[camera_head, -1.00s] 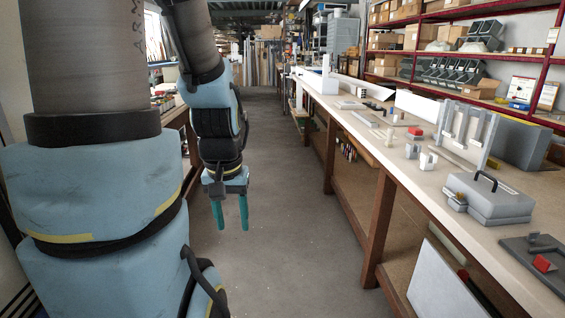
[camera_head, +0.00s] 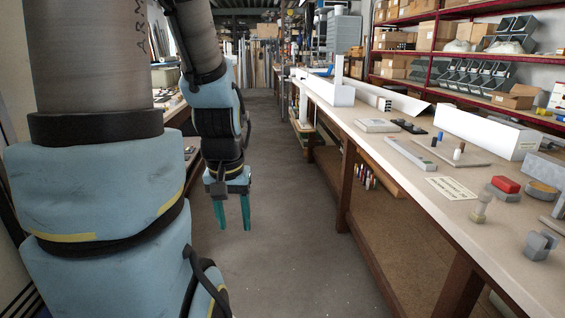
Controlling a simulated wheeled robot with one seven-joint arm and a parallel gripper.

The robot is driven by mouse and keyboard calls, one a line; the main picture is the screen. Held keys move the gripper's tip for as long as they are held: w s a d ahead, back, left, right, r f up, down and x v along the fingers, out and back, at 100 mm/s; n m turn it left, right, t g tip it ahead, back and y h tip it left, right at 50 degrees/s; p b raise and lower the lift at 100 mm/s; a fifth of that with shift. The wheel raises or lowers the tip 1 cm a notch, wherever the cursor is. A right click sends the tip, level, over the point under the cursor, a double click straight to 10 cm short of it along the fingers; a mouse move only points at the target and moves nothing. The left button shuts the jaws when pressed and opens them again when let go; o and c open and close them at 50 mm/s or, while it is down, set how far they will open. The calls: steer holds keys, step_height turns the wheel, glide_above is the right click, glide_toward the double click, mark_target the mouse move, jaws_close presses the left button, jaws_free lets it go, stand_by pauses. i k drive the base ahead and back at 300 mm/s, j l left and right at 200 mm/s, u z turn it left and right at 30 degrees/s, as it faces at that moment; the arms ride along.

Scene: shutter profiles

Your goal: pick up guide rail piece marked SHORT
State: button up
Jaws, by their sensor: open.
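My gripper (camera_head: 234,224) hangs over the aisle floor, left of the long workbench (camera_head: 395,160). Its two teal fingers point down, apart and with nothing between them. I cannot make out a piece marked SHORT; any lettering on the bench items is too small to read. Candidate pale profiles on the bench are a long white box-like profile (camera_head: 485,133) near the wall side and a white channel (camera_head: 328,92) farther off. A printed card (camera_head: 452,188) lies near the front edge, its text unreadable.
A red-topped grey block (camera_head: 505,186), a small beige post (camera_head: 481,208) and a grey block (camera_head: 540,245) stand on the near bench. A flat grey box (camera_head: 377,125) lies farther along. Red shelving (camera_head: 450,85) stands behind. The aisle floor (camera_head: 290,240) is clear.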

mark_target(340, 59)
steer(key=i+z, duration=0.25)
steer(key=i, duration=0.75)
steer(key=i+j+z, duration=0.25)
steer(key=i, duration=0.75)
steer(key=i+u, duration=0.15)
steer(key=i, duration=0.5)
steer(key=i+l+u, duration=0.15)
steer(key=i, duration=0.55)
steer(key=i+l+u, duration=0.15)
steer(key=i, duration=0.5)
